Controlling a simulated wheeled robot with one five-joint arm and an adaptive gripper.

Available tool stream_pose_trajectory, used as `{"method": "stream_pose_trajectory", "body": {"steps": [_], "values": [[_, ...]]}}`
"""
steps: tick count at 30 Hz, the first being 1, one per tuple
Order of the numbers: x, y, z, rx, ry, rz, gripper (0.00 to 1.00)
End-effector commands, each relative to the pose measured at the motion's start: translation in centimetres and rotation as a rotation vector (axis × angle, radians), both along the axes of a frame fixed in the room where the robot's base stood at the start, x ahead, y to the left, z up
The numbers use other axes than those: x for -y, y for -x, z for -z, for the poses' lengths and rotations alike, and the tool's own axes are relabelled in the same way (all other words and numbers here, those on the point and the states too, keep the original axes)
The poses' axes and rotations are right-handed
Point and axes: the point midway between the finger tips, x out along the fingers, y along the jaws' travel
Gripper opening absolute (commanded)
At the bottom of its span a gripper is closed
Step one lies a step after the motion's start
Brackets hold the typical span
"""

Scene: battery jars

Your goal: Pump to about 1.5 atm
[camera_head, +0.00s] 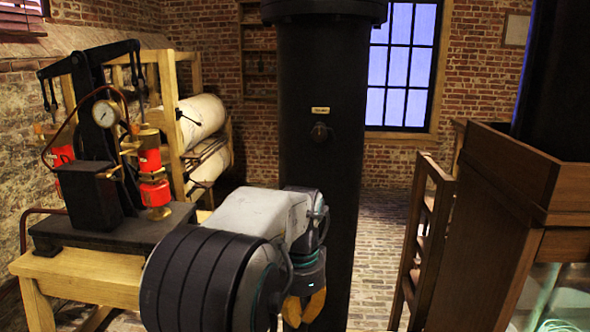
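The pump (95,150) stands on a wooden table at the left. It has a black frame, a rocking beam (88,58) across its top and red cylinders (151,165) on its sides. A round white gauge (106,113) sits at its front; its reading is too small to tell. My arm reaches from the bottom of the picture, in front of the table's right side. My gripper (304,308) points downward with yellow-orange fingertips, right of the pump and apart from it. Nothing shows in it, and its finger gap is unclear.
A thick black column (322,130) with a small label and knob stands behind my gripper. The wooden table (85,275) is at the left, with a wooden rack of white rolls (200,118) behind. A wooden cabinet (490,265) stands at right. Brick floor (378,240) shows between column and cabinet.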

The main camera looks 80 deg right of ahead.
Motion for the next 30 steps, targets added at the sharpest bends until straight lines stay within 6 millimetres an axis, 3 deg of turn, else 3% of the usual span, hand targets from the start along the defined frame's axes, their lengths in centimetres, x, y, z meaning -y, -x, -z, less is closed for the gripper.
{"method": "stream_pose_trajectory", "body": {"steps": [1, 3, 11, 30], "values": [[-0.1, 0.0, 1.6, 0.001, -0.007, 0.0, 0.0], [-0.1, 0.0, 2.5, 0.001, -0.008, 0.0, 0.0], [-0.2, 0.0, 0.5, 0.001, -0.008, 0.0, 0.0], [-0.1, 0.0, -9.6, 0.001, -0.006, 0.001, 0.0]]}}
